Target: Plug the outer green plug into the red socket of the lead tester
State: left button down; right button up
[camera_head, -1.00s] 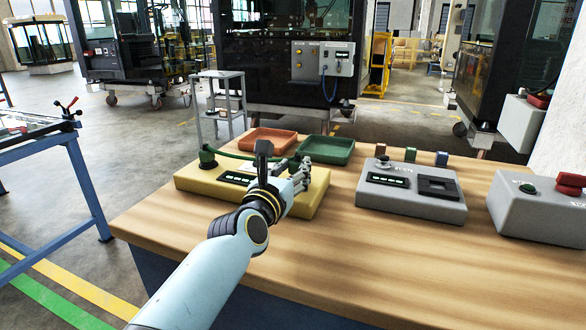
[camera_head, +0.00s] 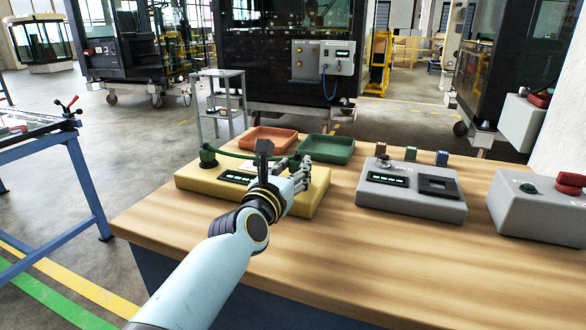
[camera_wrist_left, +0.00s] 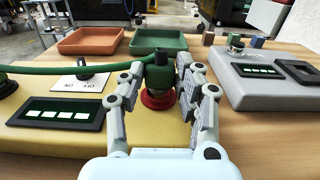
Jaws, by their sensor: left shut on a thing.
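The yellow lead tester (camera_head: 305,201) lies on the wooden bench, with a dark display and an on/off switch on top. My left gripper (camera_head: 300,168) is over its right part. In the left wrist view its fingers (camera_wrist_left: 160,66) are shut on the outer green plug (camera_wrist_left: 159,76), which is upright. The red socket (camera_wrist_left: 158,100) shows as a ring directly under the plug; how deep the plug sits in it I cannot tell. A green lead (camera_wrist_left: 95,67) runs left from the plug to another green plug (camera_head: 207,156) at the tester's left end. My right gripper is not in view.
An orange tray (camera_head: 268,139) and a green tray (camera_head: 328,149) stand behind the tester. A grey device (camera_head: 410,208) stands to the right, with small coloured blocks behind it. A grey box (camera_head: 535,218) with a green button is farther right. The bench front is clear.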

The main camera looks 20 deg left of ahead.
pick_arm(q)
jog(key=shift+f+b, duration=0.45)
jog(key=shift+f, duration=0.05)
dwell(0.6)
jog(key=c, duration=0.9)
grip_release()
jog(key=shift+o, duration=0.2)
jog(key=s, duration=1.2)
jog(key=shift+a, duration=0.2)
jog(key=o, duration=0.9)
jog(key=shift+c, duration=0.2)
jog(key=shift+r, duration=0.15)
